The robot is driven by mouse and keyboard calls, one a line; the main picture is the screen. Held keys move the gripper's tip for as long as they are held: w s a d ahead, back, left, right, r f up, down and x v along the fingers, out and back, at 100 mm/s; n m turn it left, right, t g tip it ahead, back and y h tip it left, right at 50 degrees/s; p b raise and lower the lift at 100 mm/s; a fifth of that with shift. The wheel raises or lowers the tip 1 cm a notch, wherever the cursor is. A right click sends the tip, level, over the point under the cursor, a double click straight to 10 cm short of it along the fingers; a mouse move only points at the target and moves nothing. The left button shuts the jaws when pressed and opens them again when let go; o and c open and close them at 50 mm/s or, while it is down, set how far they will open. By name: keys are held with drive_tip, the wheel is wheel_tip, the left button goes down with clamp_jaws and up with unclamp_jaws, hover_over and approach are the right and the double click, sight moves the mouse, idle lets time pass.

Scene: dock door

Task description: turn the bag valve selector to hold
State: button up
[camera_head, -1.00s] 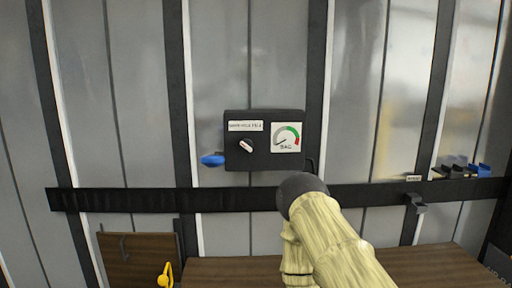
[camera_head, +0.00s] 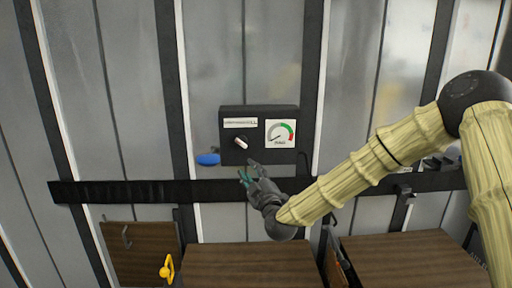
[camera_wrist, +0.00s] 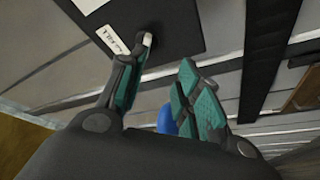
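The valve box (camera_head: 258,112) is a black panel on the wall with a white label strip (camera_head: 240,123) and a round-scaled gauge (camera_head: 280,134). The selector (camera_head: 241,143) is a small knob with a white and red pointer, tilted from upper left to lower right. My gripper (camera_head: 248,172) is just below the box, its teal fingers pointing up toward it. In the wrist view the fingers (camera_wrist: 160,92) are apart with nothing between them. The selector's white end (camera_wrist: 147,40) shows beyond the left finger, which partly hides it.
A blue handle (camera_head: 208,159) sticks out at the box's lower left; it shows partly behind the fingers in the wrist view (camera_wrist: 166,121). A black rail (camera_head: 120,191) crosses the wall below. Brown boxes (camera_head: 250,262) and a yellow item (camera_head: 167,268) stand lower down.

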sight(242, 144)
drive_tip(key=w+r+p, duration=0.1)
drive_tip(key=w, duration=0.2)
drive_tip(key=w+a+r+p, duration=0.1)
drive_tip(key=w+r+p, duration=0.1)
drive_tip(key=w, duration=0.1)
drive_tip(key=w+a+r+p, duration=0.1)
drive_tip(key=w, duration=0.2)
drive_tip(key=shift+r+p, duration=0.3)
drive_tip(key=shift+x, duration=0.75)
drive_tip(key=shift+f, duration=0.1)
clamp_jaws()
